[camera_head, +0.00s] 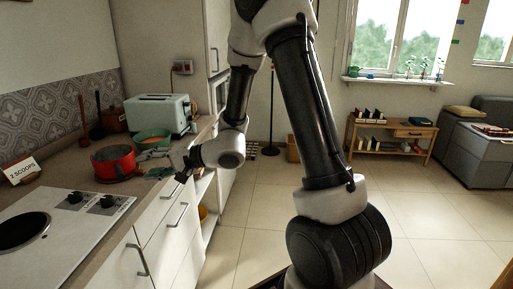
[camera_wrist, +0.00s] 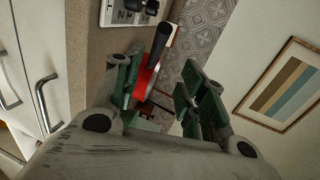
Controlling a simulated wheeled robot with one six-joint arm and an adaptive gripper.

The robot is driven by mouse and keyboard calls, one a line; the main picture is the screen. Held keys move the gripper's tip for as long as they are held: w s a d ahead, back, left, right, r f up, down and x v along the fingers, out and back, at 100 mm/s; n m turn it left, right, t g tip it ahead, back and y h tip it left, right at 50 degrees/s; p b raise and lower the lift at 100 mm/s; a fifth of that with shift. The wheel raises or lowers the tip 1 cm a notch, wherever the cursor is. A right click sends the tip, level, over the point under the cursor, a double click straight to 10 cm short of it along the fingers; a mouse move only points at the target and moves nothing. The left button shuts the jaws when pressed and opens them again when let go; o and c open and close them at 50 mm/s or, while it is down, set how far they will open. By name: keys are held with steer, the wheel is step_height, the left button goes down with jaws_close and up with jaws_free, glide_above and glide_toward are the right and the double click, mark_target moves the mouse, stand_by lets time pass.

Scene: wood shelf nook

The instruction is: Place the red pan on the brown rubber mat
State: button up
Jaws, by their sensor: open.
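The red pan (camera_head: 113,163) sits upright on the brown counter, to the left of my gripper (camera_head: 172,166) in the head view. In the wrist view part of the red pan (camera_wrist: 146,80) and a dark handle-like bar (camera_wrist: 160,43) show beyond my gripper (camera_wrist: 162,82), in the gap between its green-padded fingers. The fingers are spread apart and I see no grasp on the pan. I cannot make out a brown rubber mat in either view.
A green bowl (camera_head: 152,139) stands behind the pan, close to a pale toaster (camera_head: 160,114). A white hob (camera_head: 70,217) with knobs is in front, and a "2 SCOOPS" card (camera_head: 22,170) is at left. Drawer handles (camera_head: 176,216) stick out below the counter edge.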

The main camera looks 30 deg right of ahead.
steer(key=s+d+r+n+g+h, duration=0.1)
steer(key=s+d+r+n+g, duration=0.15)
steer(key=s, duration=0.65)
steer(key=s+d+r+n+g, duration=0.2)
steer(key=s+r+n+g, duration=0.15)
steer(key=s, duration=0.55)
steer(key=s+d+r+h, duration=0.1)
steer(key=s+d+h, duration=0.2)
steer(key=d, duration=0.4)
steer(key=s+d+r+t+h, duration=0.1)
steer(key=s+d+r+h, duration=0.1)
steer(key=d, duration=0.6)
steer(key=s+d+r+n+h, duration=0.1)
steer(key=s+d+h, duration=0.4)
steer(key=d, duration=0.3)
steer(key=shift+r+h, duration=0.2)
steer(key=shift+h, duration=0.5)
steer(key=shift+s+d, duration=0.1)
